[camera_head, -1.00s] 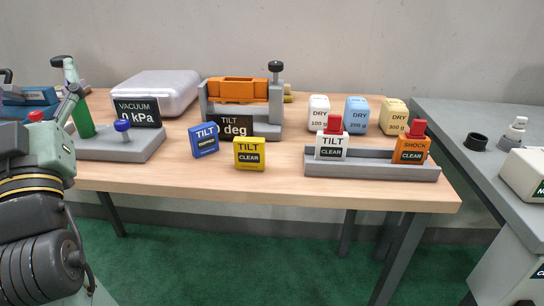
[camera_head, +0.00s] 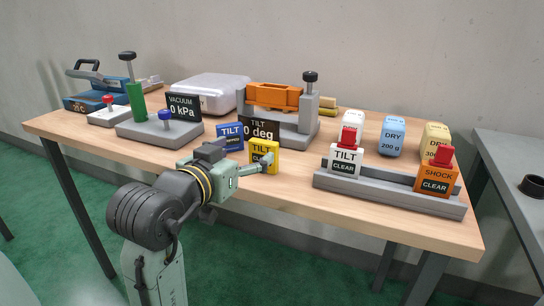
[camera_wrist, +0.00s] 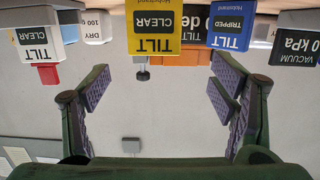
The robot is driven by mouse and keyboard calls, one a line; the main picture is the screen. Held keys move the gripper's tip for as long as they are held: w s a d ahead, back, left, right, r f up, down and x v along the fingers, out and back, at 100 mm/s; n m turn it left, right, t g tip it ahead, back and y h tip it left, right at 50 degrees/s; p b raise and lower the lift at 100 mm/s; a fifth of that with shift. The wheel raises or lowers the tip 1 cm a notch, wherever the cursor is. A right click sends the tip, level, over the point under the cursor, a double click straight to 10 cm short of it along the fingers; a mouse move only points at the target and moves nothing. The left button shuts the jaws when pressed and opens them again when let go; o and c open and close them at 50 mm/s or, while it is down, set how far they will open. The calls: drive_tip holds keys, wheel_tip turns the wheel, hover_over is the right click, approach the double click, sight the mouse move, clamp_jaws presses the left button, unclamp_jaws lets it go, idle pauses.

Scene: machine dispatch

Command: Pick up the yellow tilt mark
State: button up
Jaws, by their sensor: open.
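The yellow tilt mark (camera_head: 264,157) stands upright near the front edge of the wooden table, with "TILT CLEAR" on its face. In the wrist view, which is upside down, the yellow tilt mark (camera_wrist: 154,27) is beyond the fingertips, roughly centred between them. My gripper (camera_head: 262,163) is beside the mark's front in the head view, and one finger hides part of its face. In the wrist view my gripper (camera_wrist: 158,90) is open and empty, its two purple-padded fingers wide apart.
A blue tilt mark (camera_head: 229,136) stands close to the left. Behind is a tilt fixture with an orange block (camera_head: 275,96). A grey rack (camera_head: 390,191) holds white (camera_head: 345,158) and orange (camera_head: 437,178) marks at the right. A vacuum stand (camera_head: 150,132) is at the left.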

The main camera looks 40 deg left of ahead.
sight(262, 143)
drive_tip(key=x, duration=0.3)
drive_tip(key=shift+r, duration=0.1)
drive_tip(key=x, duration=0.1)
drive_tip(key=p+x, duration=0.1)
drive_tip(key=x, duration=0.2)
drive_tip(key=shift+w+d+r+p, duration=0.1)
drive_tip(key=shift+w+d+p, duration=0.15)
drive_tip(key=shift+p, duration=0.15)
drive_tip(key=shift+w+a, duration=0.1)
drive_tip(key=shift+w, duration=0.4)
drive_tip(key=shift+c, duration=0.5)
drive_tip(key=c, duration=1.1)
